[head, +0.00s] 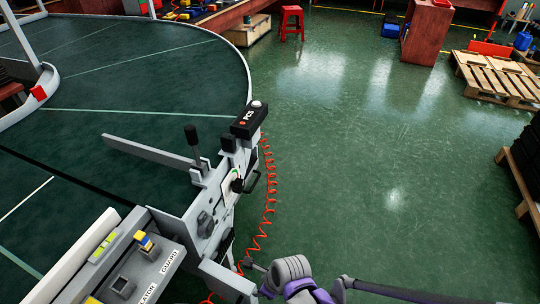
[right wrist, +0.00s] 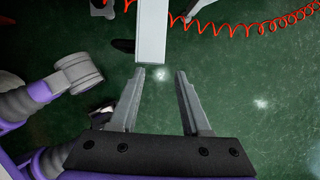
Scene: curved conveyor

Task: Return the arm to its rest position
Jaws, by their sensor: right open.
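My right gripper (right wrist: 160,76) is open in the right wrist view, with its two grey fingers apart and nothing between them but green floor. In the head view my right gripper (head: 250,265) shows small at the bottom, left of my purple and grey arm and beside the conveyor's end; its fingers are too small there to read. My left gripper is not in view.
The curved conveyor (head: 120,75) fills the left, with a control box (head: 248,120) on its edge. A coiled red cable (head: 268,190) hangs along its side. A white post (right wrist: 152,30) stands just beyond my right fingertips. Open green floor (head: 390,170) lies right; a pallet (head: 500,78) and red stool (head: 291,22) stand farther back.

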